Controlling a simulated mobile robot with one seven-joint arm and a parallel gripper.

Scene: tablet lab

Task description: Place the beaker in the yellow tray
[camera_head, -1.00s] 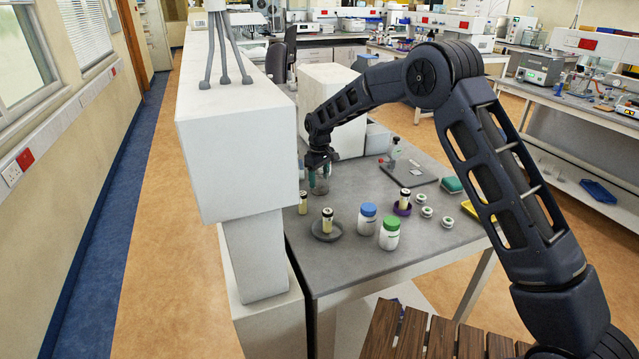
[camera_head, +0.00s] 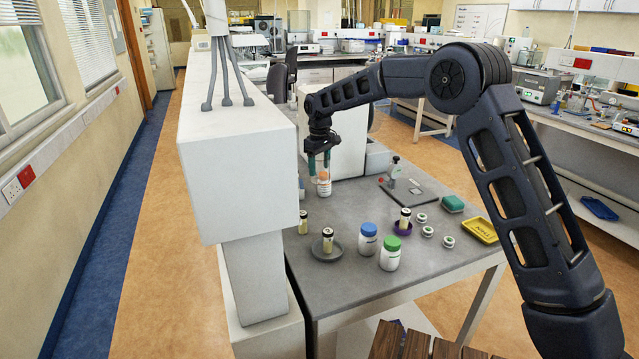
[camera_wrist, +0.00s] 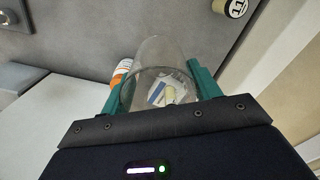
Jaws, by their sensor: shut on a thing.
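My gripper (camera_head: 319,158) is at the far left of the table, with its green fingers pointing down. In the wrist view my gripper (camera_wrist: 160,84) is shut on a clear glass beaker (camera_wrist: 158,62), one finger on each side. The beaker is hard to make out in the head view. The yellow tray (camera_head: 480,230) lies at the right edge of the table, far from my gripper and partly near my arm's outline. An orange-and-white bottle (camera_head: 324,184) stands just below my gripper; it also shows beside the beaker in the wrist view (camera_wrist: 122,70).
Blue-capped (camera_head: 367,240) and green-capped (camera_head: 390,253) bottles stand at the front.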

